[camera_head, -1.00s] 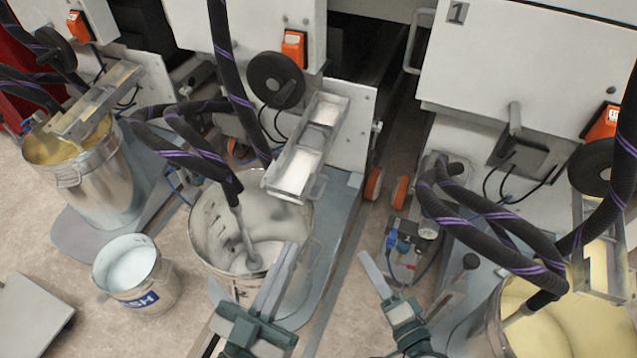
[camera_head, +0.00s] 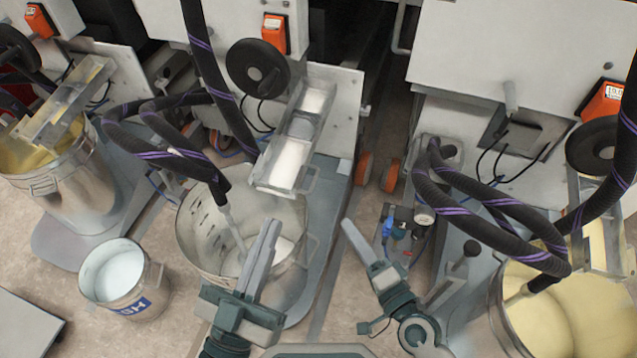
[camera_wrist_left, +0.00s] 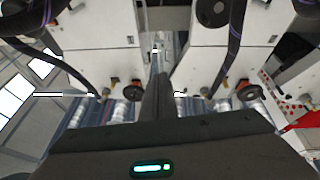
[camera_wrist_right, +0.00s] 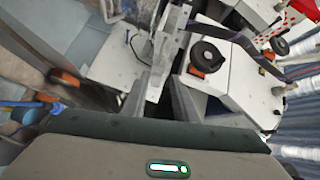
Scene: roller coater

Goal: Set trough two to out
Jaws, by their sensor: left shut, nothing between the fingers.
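A long metal trough (camera_head: 299,128) with white material in it slopes out from the middle machine above a large steel bucket (camera_head: 200,235). I take it as trough two, but no number shows on that machine. A black handwheel (camera_head: 258,68) is on the machine beside it. My left gripper (camera_head: 272,225) is shut and empty, in front of the bucket and below the trough's lower end. My right gripper (camera_head: 348,224) is to the right of it, apart from the trough. Its fingers look parted and empty in the right wrist view (camera_wrist_right: 162,98).
A small labelled bucket (camera_head: 125,278) stands on the floor at left. A yellow-filled bucket and trough stand at each side; the right bucket (camera_head: 540,315) is close. Black hoses (camera_head: 490,230) loop across the machines. Orange-wheeled bases flank a narrow floor gap (camera_head: 345,200).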

